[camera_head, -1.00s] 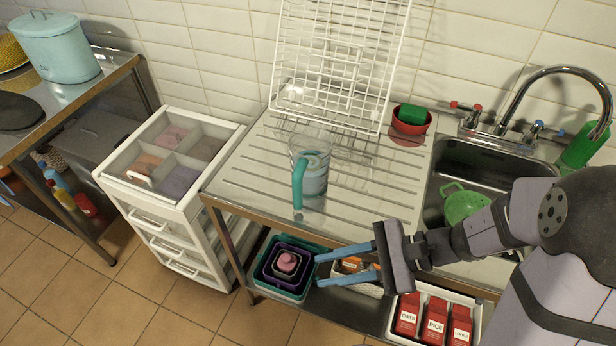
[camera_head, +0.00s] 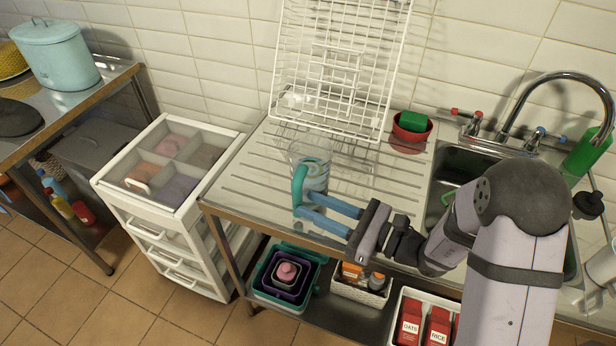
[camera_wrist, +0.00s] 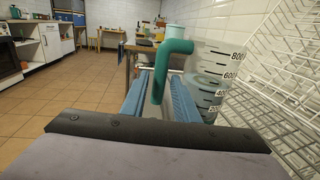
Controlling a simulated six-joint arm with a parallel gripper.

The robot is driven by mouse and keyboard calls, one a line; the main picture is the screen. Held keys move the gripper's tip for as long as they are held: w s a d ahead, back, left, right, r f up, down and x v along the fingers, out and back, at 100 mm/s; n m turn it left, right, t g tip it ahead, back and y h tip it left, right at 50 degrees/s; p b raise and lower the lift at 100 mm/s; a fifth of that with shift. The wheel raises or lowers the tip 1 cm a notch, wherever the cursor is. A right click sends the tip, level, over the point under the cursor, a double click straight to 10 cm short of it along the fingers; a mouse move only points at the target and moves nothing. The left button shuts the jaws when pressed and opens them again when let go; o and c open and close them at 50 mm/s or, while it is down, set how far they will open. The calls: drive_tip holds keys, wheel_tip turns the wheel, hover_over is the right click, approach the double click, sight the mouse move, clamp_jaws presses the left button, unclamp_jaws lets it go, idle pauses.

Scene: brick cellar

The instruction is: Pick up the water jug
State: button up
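The water jug (camera_head: 317,172) is clear with a teal handle (camera_head: 298,184) and holds some water. It stands upright on the ridged steel drainboard (camera_head: 252,190), in front of the white rack. In the wrist view, the jug (camera_wrist: 213,88) shows black measuring marks and its handle (camera_wrist: 158,78). My gripper (camera_head: 303,204) is at the handle's lower part, with its blue fingers pointing left. In the wrist view, the fingers are spread on either side of the handle with gaps showing, so the gripper is open. Whether either finger touches the handle is hard to tell.
The white wire rack (camera_head: 330,75) leans close behind the jug. A red bowl (camera_head: 411,130) with a green sponge sits at the back. The sink with its tap (camera_head: 550,80) is to the right. A white drawer cart (camera_head: 150,217) stands left.

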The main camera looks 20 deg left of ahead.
drive_tip(key=shift+w+a+p, duration=0.15)
drive_tip(key=shift+a+p, duration=0.05)
drive_tip(key=shift+a, duration=0.7)
drive_tip(key=shift+w+a+p, duration=0.1)
drive_tip(key=shift+a+p, duration=0.05)
drive_tip(key=shift+a, duration=0.7)
drive_tip(key=shift+w+a+r+p, duration=0.15)
drive_tip(key=shift+a+p, duration=0.4)
drive_tip(key=shift+a, duration=0.55)
drive_tip(key=shift+w+a+p, duration=0.15)
drive_tip(key=shift+a+p, duration=0.4)
drive_tip(key=shift+a, duration=0.55)
drive_tip(key=shift+w+a, duration=0.1)
drive_tip(key=shift+a, duration=0.3)
clamp_jaws()
